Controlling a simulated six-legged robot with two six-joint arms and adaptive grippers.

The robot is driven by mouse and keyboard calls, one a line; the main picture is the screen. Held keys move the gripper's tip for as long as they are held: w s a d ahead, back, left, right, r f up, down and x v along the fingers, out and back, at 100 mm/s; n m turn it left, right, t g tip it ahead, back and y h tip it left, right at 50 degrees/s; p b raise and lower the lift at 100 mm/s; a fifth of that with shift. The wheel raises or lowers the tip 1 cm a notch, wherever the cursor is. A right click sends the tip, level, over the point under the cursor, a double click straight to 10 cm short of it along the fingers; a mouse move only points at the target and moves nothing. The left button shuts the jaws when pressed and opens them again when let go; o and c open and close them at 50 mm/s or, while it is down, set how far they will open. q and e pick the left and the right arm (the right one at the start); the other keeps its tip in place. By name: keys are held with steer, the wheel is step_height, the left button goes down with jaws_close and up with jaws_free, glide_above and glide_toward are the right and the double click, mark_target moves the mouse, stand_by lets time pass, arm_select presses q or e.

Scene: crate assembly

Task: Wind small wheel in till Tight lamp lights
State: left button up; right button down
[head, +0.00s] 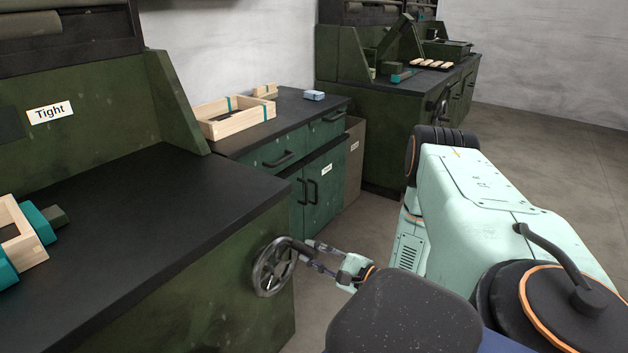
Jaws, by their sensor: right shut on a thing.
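The small wheel (268,272), a dark spoked handwheel, is mounted on the end face of the green bench at the lower middle. My right gripper (307,247) is at the upper right of its rim and is shut on the wheel's handle; its fingers partly hide the grip. The "Tight" label (50,112) is on the green panel at the left. A dark square (11,124) beside it shows no light; I cannot tell if it is the lamp. A wooden crate part (22,240) stands between teal jaws (42,219) at the left edge. My left gripper is not in view.
The dark benchtop (150,215) is mostly bare. Behind it, a green cabinet (315,185) carries a wooden frame (237,125) with teal bands and a small light-blue block (314,95). Another green bench (365,130) stands farther back. Open floor (530,140) lies at the right.

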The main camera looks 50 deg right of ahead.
steer(key=c, duration=1.1)
jaws_free()
steer(key=shift+s+d+f, duration=0.1)
steer(key=shift+s+d, duration=0.1)
steer(key=shift+s, duration=2.8)
steer(key=shift+s+d, duration=0.2)
steer(key=shift+s, duration=2.8)
